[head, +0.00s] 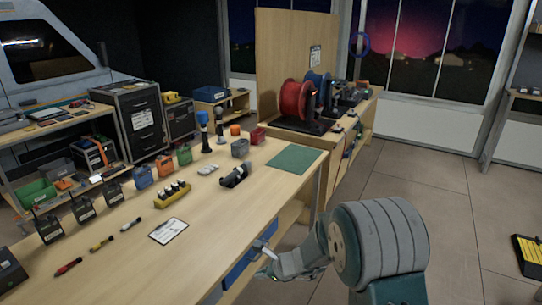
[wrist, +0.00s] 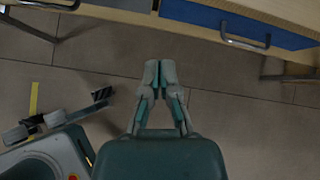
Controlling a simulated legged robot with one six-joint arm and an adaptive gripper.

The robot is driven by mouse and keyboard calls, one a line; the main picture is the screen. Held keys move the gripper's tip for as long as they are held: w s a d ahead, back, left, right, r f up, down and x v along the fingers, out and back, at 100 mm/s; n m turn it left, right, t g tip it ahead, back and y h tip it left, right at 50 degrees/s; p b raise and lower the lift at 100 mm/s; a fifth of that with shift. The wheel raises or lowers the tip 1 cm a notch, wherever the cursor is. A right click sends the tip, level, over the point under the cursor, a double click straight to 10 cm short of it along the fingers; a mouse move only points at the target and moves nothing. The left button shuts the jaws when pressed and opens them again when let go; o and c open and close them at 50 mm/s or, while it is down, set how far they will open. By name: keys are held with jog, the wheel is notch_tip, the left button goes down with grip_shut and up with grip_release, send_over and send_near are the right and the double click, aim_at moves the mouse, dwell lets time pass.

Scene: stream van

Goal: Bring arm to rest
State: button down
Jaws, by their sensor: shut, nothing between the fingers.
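My gripper (wrist: 159,68) is shut and empty in the wrist view, its two fingertips together over the bare floor. In the head view my gripper (head: 266,262) shows at the front edge of the wooden workbench (head: 215,215), near the blue drawer (head: 238,268). My arm folds back from there to the lower right of the head view. The blue drawer also shows at the top of the wrist view (wrist: 205,14), apart from the fingertips. Whether the gripper touches the bench cannot be told from the head view.
The bench holds several radios (head: 82,207), a yellow battery holder (head: 172,194), a white card (head: 169,231) and a green mat (head: 291,159). A red cable reel (head: 290,99) stands on the bench behind.

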jog(key=s+d+r+n+h, duration=0.1)
jog(key=s+d+r+n, duration=0.2)
jog(key=s+r+n, duration=0.45)
jog(key=s+d+r+n+h, duration=0.1)
jog(key=s+d+r+n, duration=0.3)
jog(key=r, duration=0.6)
jog(key=s+d+r+n+h, duration=0.3)
jog(key=s+d, duration=0.3)
jog(key=s, duration=0.3)
jog(key=s+d+r+n+t+h, duration=0.1)
jog(key=s+d+r+n+h, duration=0.2)
jog(key=s, duration=0.6)
jog(key=shift+d+r+n+t, duration=0.2)
jog(key=shift+d+n+t, duration=0.1)
jog(key=shift+d+n, duration=1.25)
jog(key=shift+a, duration=0.2)
